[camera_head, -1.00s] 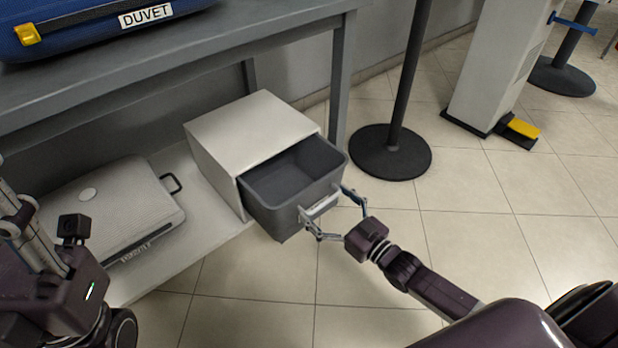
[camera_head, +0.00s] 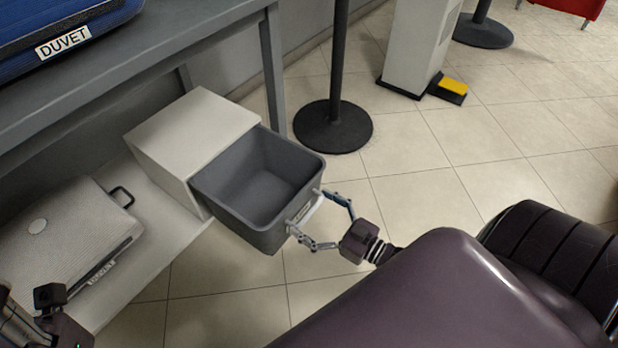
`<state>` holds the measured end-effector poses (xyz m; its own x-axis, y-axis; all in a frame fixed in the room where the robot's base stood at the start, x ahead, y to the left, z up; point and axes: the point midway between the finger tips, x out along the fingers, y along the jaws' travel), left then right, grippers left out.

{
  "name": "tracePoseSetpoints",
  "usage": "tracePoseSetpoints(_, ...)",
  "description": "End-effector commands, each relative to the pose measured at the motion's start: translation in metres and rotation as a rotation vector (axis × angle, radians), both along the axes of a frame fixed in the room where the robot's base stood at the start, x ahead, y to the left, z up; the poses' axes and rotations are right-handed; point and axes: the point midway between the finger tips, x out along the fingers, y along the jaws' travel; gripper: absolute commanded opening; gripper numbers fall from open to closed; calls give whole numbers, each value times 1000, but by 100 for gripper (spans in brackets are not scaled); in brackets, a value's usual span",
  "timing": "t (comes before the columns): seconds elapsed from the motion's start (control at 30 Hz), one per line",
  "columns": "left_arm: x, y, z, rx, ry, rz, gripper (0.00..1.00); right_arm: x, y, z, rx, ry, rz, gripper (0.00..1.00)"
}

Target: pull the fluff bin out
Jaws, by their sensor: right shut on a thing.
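The fluff bin (camera_head: 238,214) is a dark grey open-topped drawer, standing well out from its pale housing (camera_head: 192,135). It looks empty inside. A light handle (camera_head: 305,212) with a label is on its front face. My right gripper (camera_head: 312,218) is shut on that handle, with its fingers at either end of it. Part of the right arm hides the floor in front. My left gripper (camera_head: 48,312) shows only partly at the lower left corner, and its fingers cannot be made out.
The housing sits on the low shelf (camera_head: 160,245) of a grey table, beside a pale case (camera_head: 65,235). A blue duvet bag (camera_head: 70,35) lies on the tabletop. A black post base (camera_head: 333,127) stands behind the bin.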

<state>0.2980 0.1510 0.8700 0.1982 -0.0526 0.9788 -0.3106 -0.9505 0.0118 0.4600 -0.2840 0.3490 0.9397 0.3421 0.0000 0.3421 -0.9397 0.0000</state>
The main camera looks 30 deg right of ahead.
Motion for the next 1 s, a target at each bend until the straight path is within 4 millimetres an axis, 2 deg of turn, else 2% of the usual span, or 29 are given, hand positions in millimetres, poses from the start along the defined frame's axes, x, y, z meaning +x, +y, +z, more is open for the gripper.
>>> tracePoseSetpoints(0.07,0,0,0,0,0,0,40,2,-2,1,-2,-3,-4,50)
tracePoseSetpoints(0.1,0,0,0,0,0,0,40,2,-2,1,-1,-3,-4,97)
tracePoseSetpoints(0.13,0,0,0,0,1,0,40,2,-2,1,-1,-3,-4,100)
tracePoseSetpoints(0.43,0,1,1,-2,-4,1,40,0,-1,0,-1,0,-2,100)
tracePoseSetpoints(0.57,0,1,1,-2,-3,1,40,-9,-4,0,-2,2,-1,100)
tracePoseSetpoints(1.0,0,0,0,0,-1,0,40,-88,-34,-1,-2,2,-3,100)
